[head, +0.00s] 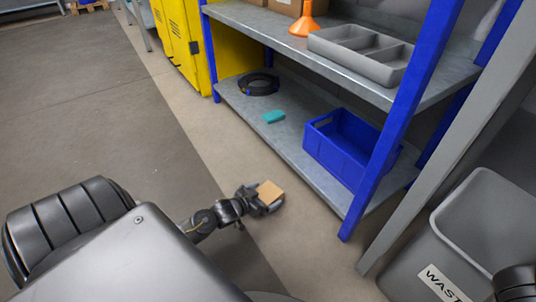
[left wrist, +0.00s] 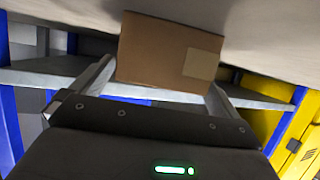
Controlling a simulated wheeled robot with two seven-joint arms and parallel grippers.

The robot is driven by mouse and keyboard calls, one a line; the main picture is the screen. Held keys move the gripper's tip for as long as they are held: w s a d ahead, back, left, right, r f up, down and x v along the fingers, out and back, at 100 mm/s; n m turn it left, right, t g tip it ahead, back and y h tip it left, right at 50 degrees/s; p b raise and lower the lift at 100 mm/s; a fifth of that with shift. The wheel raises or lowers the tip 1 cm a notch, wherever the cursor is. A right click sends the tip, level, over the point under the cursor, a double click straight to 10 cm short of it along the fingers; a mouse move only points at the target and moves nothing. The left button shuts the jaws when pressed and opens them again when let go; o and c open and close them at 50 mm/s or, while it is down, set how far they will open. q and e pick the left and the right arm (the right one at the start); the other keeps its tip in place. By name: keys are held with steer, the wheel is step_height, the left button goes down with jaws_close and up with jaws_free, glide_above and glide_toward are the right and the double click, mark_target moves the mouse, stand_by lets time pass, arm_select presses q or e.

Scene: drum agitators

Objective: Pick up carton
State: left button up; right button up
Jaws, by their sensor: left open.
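The carton is a small brown cardboard box (head: 270,191) at the end of my left arm, low in front of the shelf. In the left wrist view the carton (left wrist: 165,48) shows one broad face with a paler square patch. My left gripper (head: 262,201) is open, with one finger on each side of the carton in the left wrist view. Whether either finger touches it I cannot tell. What the carton rests on is hidden. My right gripper's fingers are not in view.
A blue-posted metal shelf unit (head: 290,140) holds a blue crate (head: 345,150), a teal item (head: 273,117), a black ring (head: 259,84), a grey divided tray (head: 360,52) and an orange funnel (head: 304,22). A grey waste bin (head: 440,255) stands at right. The floor at left is clear.

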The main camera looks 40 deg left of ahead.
arm_select(q)
steer(key=shift+w+f, duration=0.1)
steer(key=shift+w, duration=0.2)
steer(key=c, duration=1.1)
